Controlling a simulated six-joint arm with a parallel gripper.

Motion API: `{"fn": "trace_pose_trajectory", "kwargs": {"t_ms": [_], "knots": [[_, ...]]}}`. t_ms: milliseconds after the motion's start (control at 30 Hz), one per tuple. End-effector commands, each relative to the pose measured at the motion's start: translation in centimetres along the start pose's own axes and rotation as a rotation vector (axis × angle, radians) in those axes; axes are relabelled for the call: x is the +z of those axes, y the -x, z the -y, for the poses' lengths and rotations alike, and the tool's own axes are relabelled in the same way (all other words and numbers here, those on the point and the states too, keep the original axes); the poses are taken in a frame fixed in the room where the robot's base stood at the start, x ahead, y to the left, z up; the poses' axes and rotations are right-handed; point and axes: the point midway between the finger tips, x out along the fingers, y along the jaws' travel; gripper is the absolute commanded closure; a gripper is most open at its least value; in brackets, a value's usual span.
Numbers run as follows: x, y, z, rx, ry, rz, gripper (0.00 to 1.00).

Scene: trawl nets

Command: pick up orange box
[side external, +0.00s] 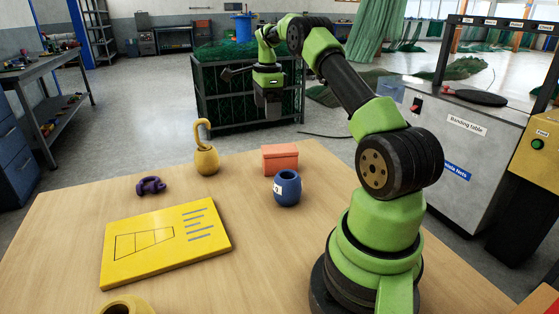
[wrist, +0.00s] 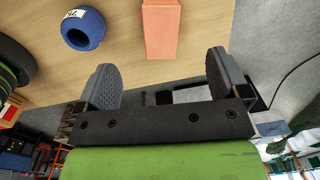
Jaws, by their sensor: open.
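The orange box (side external: 280,159) sits on the wooden table near its far edge, just behind the blue pot. In the wrist view the orange box (wrist: 161,28) shows at the top, beyond my fingers and roughly between them. My gripper (side external: 270,108) hangs above and behind the box in the side view, apart from it. In the wrist view my gripper (wrist: 160,80) has its two grey fingers spread wide with nothing between them.
A blue pot (side external: 287,188) stands just in front of the box. A yellow pot with a hook (side external: 206,161), a purple shackle (side external: 151,186) and a yellow board (side external: 165,240) lie further left on the table (side external: 70,220). A net-filled crate (side external: 215,103) stands on the floor behind.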

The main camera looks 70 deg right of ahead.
Motion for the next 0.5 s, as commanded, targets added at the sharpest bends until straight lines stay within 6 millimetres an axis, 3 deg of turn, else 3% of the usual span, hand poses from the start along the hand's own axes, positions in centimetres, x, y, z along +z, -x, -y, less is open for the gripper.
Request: {"fn": "trace_pose_trajectory", "kwargs": {"t_ms": [33, 200, 500], "knots": [[-1.2, -1.4, 0.3, 0.018, -0.062, -0.006, 0.06], [-3.1, -3.6, 0.6, 0.042, -0.175, -0.019, 0.06], [-3.3, -7.7, 0.3, 0.046, -0.186, -0.02, 0.06]]}}
